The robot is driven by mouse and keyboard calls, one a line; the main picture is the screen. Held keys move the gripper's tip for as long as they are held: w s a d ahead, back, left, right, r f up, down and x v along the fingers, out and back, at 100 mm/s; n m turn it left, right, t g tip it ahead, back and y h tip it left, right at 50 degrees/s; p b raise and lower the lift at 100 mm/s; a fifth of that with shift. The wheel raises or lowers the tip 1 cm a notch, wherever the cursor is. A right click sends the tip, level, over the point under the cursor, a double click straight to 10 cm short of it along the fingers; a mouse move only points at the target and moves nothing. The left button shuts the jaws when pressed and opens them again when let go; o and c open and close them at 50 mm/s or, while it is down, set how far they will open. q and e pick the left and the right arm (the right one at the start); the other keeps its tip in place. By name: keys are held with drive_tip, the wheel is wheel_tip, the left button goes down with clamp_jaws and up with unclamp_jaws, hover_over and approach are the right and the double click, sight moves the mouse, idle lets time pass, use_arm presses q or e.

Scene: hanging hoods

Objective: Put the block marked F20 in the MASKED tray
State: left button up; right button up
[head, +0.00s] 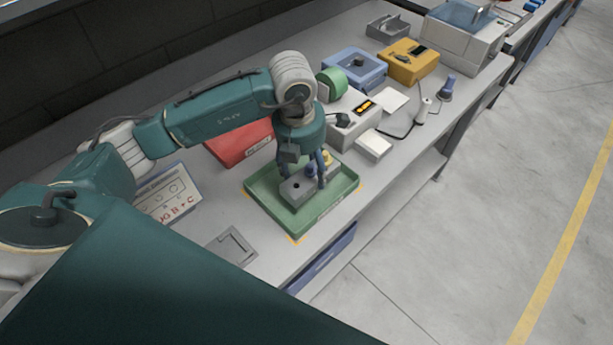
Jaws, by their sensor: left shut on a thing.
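A green tray (260,188) with a pale label on its front wall lies on the bench; the label is too small to read. A grey block (294,190) with a dark hole in its top is in or just above the tray; I cannot tell whether it touches the floor. No F20 mark is readable on it. My left gripper (318,176) points down over the tray and is shut on the grey block. Its fingers partly hide the block, and blue and yellow parts show beside them. My right gripper is not in view.
A red tray (236,144) lies behind the green one. A sign (168,197) and grey plate (232,247) are left. A grey device (350,128), blue tray (352,66) and yellow box (408,60) stand to the right. The bench's front edge is close to the green tray.

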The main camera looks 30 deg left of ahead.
sight(306, 181)
use_arm(q)
wheel_tip(306, 181, down, 4)
drive_tip(key=shift+r+p, duration=0.1)
drive_tip(key=shift+p, duration=0.35)
drive_tip(key=shift+f, duration=0.3)
drive_tip(key=shift+f, duration=0.1)
drive_tip(key=o, duration=1.8)
drive_tip(key=shift+c, duration=0.2)
